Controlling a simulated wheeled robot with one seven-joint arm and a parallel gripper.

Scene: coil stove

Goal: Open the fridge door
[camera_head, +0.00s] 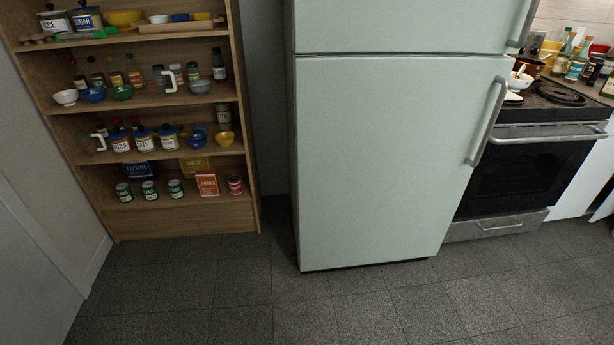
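The pale green fridge stands in the centre, seen from the front. Its large lower door (385,160) is shut. A grey vertical handle (488,122) runs along the upper right side of this door. The smaller upper door (400,25) is also shut, cut off by the top of the picture, with the low end of its handle (520,25) at its right edge. My gripper is not in view.
A wooden shelf (180,217) with jars, bowls, bottles and cans stands left of the fridge, with a narrow gap between. A coil stove (520,165) with an oven handle (550,139) stands to the right. The tiled floor (270,300) in front is clear.

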